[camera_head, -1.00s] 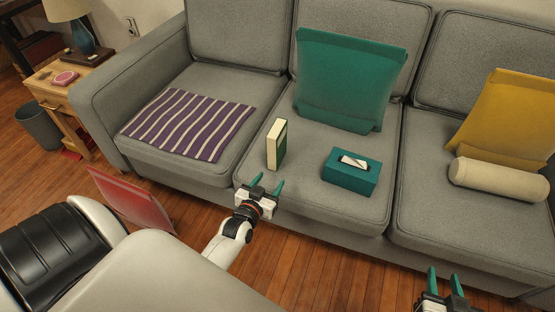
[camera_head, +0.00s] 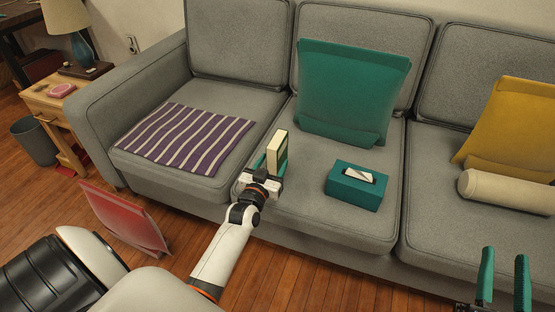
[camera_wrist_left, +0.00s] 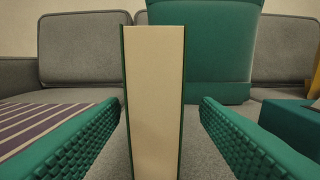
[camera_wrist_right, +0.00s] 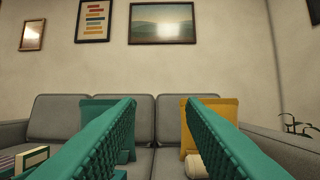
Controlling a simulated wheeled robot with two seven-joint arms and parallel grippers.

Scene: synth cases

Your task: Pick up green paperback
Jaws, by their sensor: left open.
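The green paperback (camera_head: 278,150) stands upright on the sofa's middle seat, its cream page edges toward me. In the left wrist view the paperback (camera_wrist_left: 154,95) stands between the two green fingers of my left gripper (camera_wrist_left: 155,130), with a gap on each side. My left gripper (camera_head: 266,166) is open around or just in front of the book; its fingertips are partly hidden in the head view. My right gripper (camera_head: 503,282) is open and empty at the lower right, in front of the sofa. The paperback also shows at the left of the right wrist view (camera_wrist_right: 31,158).
A teal tissue box (camera_head: 356,187) sits right of the book. A green cushion (camera_head: 350,92) leans behind it. A striped purple cloth (camera_head: 185,138) lies on the left seat. A yellow cushion (camera_head: 510,125) and a cream bolster (camera_head: 505,190) are at the right.

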